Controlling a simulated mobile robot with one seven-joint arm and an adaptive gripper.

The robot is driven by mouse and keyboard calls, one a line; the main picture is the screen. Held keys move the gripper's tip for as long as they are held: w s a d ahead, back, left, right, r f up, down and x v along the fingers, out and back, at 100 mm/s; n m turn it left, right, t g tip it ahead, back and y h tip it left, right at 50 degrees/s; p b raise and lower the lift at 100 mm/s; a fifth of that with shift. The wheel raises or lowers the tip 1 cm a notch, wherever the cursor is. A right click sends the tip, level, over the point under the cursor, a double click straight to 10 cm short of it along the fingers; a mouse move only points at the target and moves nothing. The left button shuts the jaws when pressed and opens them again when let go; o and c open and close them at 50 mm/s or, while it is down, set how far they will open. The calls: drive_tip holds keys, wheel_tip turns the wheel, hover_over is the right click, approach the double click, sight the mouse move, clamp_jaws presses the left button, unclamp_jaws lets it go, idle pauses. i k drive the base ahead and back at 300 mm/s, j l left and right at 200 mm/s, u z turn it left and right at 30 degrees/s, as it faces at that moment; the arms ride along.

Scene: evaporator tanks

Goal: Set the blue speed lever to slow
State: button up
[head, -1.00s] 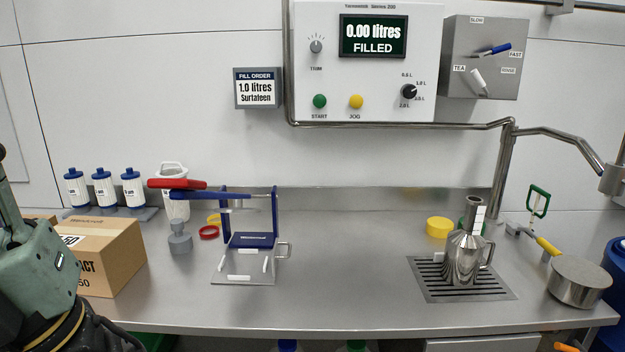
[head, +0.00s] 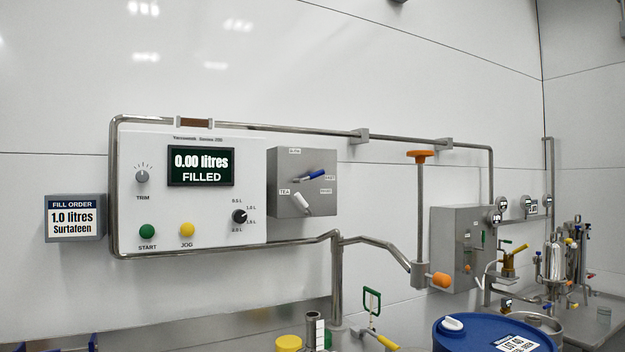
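The blue speed lever (head: 314,174) is on the front of a grey control box (head: 325,205) on the wall, right of the white filling panel. Its blue handle points right and slightly up, with its tip beside the label at the right, which read FAST in the earlier view. The label above it (head: 294,151), SLOW in the earlier view, is away from the handle. A white lever (head: 301,203) sits below on the same box, near the TEA label, tilted down to the right. My gripper is not in view.
The white panel (head: 205,215) has a display reading 0.00 litres, green and yellow buttons and a black knob. A steel pipe (head: 290,131) runs above the box, and another passes below it. A blue drum (head: 455,340) stands lower right. The space before the box looks clear.

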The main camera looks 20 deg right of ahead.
sight(314, 174)
drive_tip(key=i+l+u, duration=0.15)
drive_tip(key=l, duration=0.35)
drive_tip(key=i+l+u, duration=0.2)
drive_tip(key=l, duration=0.35)
drive_tip(key=l+u, duration=0.15)
drive_tip(key=l, duration=0.4)
